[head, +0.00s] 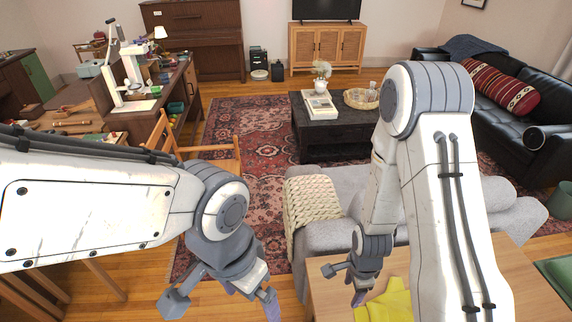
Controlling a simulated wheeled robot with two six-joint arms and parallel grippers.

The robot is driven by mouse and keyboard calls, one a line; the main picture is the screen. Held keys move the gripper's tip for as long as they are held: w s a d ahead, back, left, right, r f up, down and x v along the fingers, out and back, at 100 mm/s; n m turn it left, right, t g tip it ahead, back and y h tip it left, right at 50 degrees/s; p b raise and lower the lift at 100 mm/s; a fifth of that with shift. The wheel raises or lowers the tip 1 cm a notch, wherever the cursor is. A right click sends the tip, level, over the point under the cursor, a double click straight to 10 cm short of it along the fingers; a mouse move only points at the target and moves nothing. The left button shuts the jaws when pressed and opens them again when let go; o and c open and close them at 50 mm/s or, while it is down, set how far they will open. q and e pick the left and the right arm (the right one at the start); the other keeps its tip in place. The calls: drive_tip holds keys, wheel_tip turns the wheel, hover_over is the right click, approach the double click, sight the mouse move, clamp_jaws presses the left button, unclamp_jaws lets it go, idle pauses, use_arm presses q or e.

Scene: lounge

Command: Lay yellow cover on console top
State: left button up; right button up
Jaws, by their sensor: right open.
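The yellow cover (388,303) lies crumpled on the light wooden console top (515,278) at the bottom of the head view. Its lower part is cut off by the picture edge, and my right arm stands in front of the console beside it. My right gripper (344,284) is open and empty, just left of the cover and above the console's left part. I cannot tell whether it touches the cloth. My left gripper (221,304) is out over the floor, left of the console, with its fingers spread wide and nothing between them.
A grey sofa (325,240) with a cream knitted throw (311,201) stands right behind the console. A wooden chair (209,153) and a cluttered desk (95,112) are at left. A dark coffee table (325,138) stands on the red rug (243,125) farther back.

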drive_tip(key=s+a+r+n+b, duration=0.3)
drive_tip(key=a+r+n+b, duration=0.2)
drive_tip(key=a+r+n, duration=0.65)
use_arm(q)
wheel_tip(320, 180, down, 9)
drive_tip(key=b, duration=0.2)
drive_tip(key=shift+b, duration=0.35)
use_arm(e)
drive_tip(key=s+a+r+n+y, duration=0.1)
drive_tip(key=s+r+n, duration=0.3)
drive_tip(key=s+n, duration=0.5)
drive_tip(key=n, duration=0.4)
drive_tip(key=shift+a+r, duration=0.15)
drive_tip(key=shift+a, duration=0.25)
use_arm(q)
drive_tip(key=shift+r, duration=0.1)
